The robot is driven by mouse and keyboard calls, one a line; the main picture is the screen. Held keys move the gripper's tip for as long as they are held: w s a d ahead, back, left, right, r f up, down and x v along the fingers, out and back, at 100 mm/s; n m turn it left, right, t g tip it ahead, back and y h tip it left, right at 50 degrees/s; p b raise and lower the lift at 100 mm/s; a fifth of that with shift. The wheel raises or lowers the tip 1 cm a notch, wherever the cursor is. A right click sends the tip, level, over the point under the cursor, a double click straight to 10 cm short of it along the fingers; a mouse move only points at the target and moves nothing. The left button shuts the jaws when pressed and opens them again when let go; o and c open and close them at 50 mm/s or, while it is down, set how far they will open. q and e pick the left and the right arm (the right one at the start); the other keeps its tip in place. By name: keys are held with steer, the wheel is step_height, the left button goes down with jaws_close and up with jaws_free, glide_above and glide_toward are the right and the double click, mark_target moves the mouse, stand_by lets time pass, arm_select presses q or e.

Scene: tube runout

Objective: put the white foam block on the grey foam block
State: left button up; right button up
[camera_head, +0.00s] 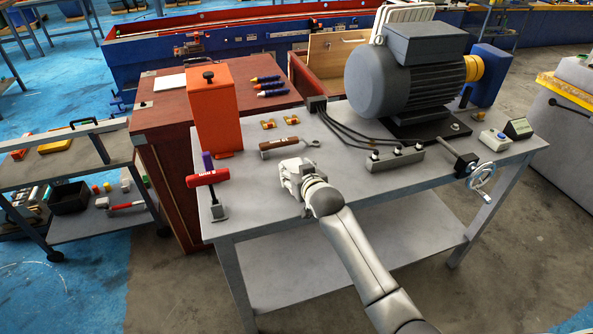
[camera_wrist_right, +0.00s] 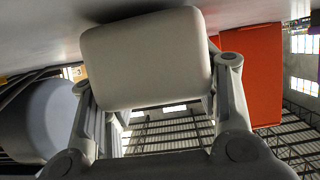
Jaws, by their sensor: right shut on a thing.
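My right gripper (camera_head: 290,172) is low over the front middle of the grey workbench top (camera_head: 250,190). In the right wrist view the white foam block (camera_wrist_right: 147,58) fills the space between the two fingers of my right gripper (camera_wrist_right: 150,95), which is shut on it. In the head view the block is small and hard to tell from the pale gripper. I cannot make out the grey foam block for sure in either view; it may be hidden by the gripper or the held block. My left gripper is not in view.
A red-handled tool (camera_head: 207,178) stands left of my gripper. A brown-handled tool (camera_head: 280,144) lies just behind it, and an orange box (camera_head: 218,110) stands back left. A large motor (camera_head: 408,75), a grey bar (camera_head: 395,158) and a handwheel (camera_head: 482,176) are on the right.

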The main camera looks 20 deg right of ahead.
steer(key=o, duration=0.4)
steer(key=shift+f, duration=0.15)
steer(key=o, duration=0.4)
steer(key=shift+o, duration=0.2)
